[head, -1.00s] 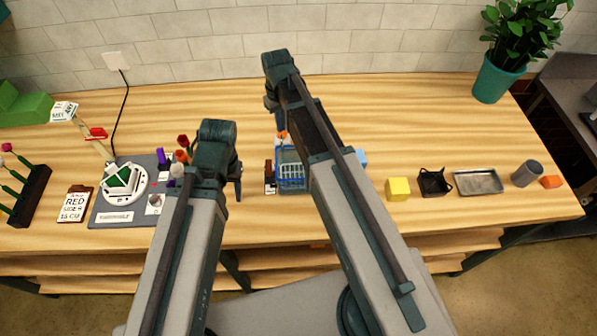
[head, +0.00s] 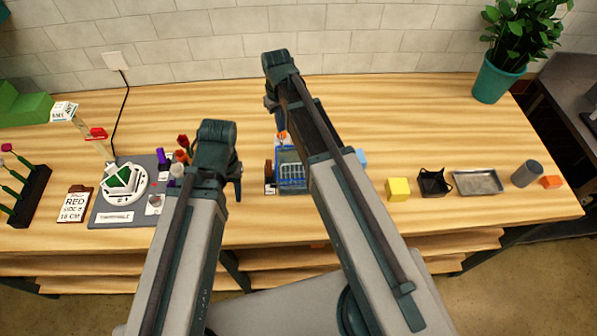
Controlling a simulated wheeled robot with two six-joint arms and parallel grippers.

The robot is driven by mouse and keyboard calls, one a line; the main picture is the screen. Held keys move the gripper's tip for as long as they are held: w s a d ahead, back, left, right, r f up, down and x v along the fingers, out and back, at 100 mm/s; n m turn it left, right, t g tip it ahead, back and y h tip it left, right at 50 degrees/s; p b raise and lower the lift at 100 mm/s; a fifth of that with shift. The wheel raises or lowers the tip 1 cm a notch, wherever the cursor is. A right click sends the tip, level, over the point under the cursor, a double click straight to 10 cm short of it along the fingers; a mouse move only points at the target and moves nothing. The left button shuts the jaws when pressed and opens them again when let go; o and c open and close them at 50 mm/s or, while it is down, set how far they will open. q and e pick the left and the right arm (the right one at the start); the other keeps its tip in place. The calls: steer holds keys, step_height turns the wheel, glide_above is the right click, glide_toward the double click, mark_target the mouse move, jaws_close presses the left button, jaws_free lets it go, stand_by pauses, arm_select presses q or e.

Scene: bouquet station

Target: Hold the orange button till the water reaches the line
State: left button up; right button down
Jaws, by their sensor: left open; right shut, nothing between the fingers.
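A small orange part (head: 282,135), which looks like the button, shows just below my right gripper (head: 271,104). The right gripper is shut, and I cannot tell whether it touches the orange part. Below stands a clear container with blue in it and pale line markings (head: 291,172); my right arm covers its right side. The fill line cannot be made out at this size. My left gripper (head: 238,185) is open and empty, left of the container and above the table.
A yellow cube (head: 398,189), black holder (head: 434,182) and metal tray (head: 478,182) stand right. The back of the table is mostly clear.

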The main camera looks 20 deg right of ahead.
arm_select(q)
steer(key=shift+f+b, duration=0.3)
arm_select(e)
steer(key=shift+f, duration=0.3)
arm_select(q)
steer(key=shift+f+b, duration=1.05)
arm_select(e)
steer(key=shift+f, duration=1.1)
arm_select(q)
steer(key=shift+r, duration=0.1)
arm_select(e)
steer(key=shift+r, duration=0.1)
stand_by(5.0)
